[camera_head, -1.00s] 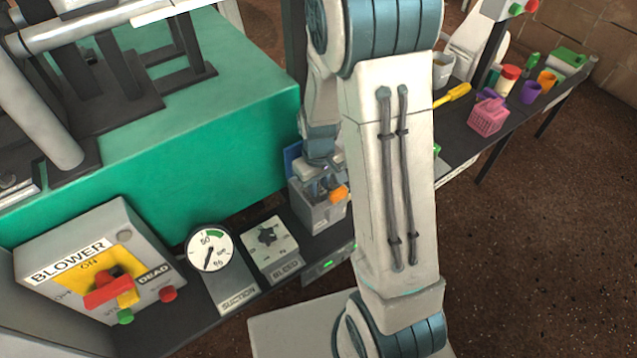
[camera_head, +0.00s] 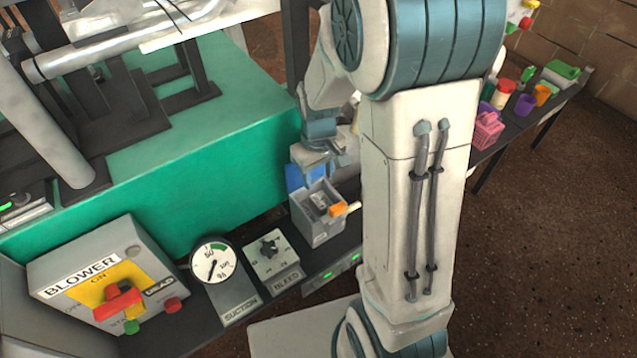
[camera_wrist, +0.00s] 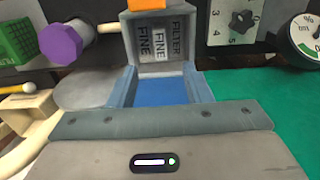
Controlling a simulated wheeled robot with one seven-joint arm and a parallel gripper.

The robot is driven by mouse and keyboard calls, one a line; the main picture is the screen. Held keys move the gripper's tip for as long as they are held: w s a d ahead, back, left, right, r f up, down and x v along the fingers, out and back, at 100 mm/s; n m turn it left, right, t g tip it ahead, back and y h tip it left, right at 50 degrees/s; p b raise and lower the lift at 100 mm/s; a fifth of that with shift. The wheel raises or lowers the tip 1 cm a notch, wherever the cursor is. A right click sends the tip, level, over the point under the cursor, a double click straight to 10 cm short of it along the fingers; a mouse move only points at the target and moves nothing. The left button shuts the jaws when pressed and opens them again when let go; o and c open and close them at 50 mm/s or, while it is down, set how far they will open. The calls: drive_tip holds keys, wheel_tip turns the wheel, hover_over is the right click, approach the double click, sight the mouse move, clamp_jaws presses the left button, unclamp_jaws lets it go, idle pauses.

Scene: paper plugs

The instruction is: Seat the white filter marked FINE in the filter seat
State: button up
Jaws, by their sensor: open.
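The filter seat is a grey open-topped box (camera_head: 318,228) on the dark bench, beside the bleed dial. In the wrist view, the box (camera_wrist: 138,40) shows the words FILTER and FINE on dark panels. The white filter with a small FINE label (camera_wrist: 160,42) appears to be inside it; how deep it sits I cannot tell. In the head view, a small pale piece (camera_head: 320,203) shows inside the box. My gripper (camera_wrist: 160,72) is open, its two fingers apart with nothing between them but a view of a blue panel (camera_wrist: 162,93). It is beside the box, apart from the filter.
An orange tab (camera_head: 338,209) is on the box's right side. The bleed dial (camera_head: 270,255), suction gauge (camera_head: 215,263) and blower switch (camera_head: 105,280) stand to its left. The green machine housing (camera_head: 150,160) is behind. A pink basket (camera_head: 487,132) and cups are at right.

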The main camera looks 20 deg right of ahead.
drive_tip(key=shift+r+p, duration=0.35)
drive_tip(key=shift+r, duration=1.45)
drive_tip(key=s+r+m+t+p, duration=0.1)
drive_tip(key=s+r+p, duration=0.3)
drive_tip(key=r+p, duration=0.3)
drive_tip(key=s+r+m+t+p, duration=0.1)
drive_tip(key=s+r+p, duration=0.4)
drive_tip(key=r, duration=1)
drive_tip(key=s+r+m+p, duration=0.1)
drive_tip(key=s+r+p, duration=0.3)
drive_tip(key=r+p, duration=0.6)
drive_tip(key=shift+s+r+m+t, duration=0.3)
drive_tip(key=shift+r+m+t, duration=0.1)
drive_tip(key=shift+r, duration=0.05)
drive_tip(key=shift+a, duration=0.1)
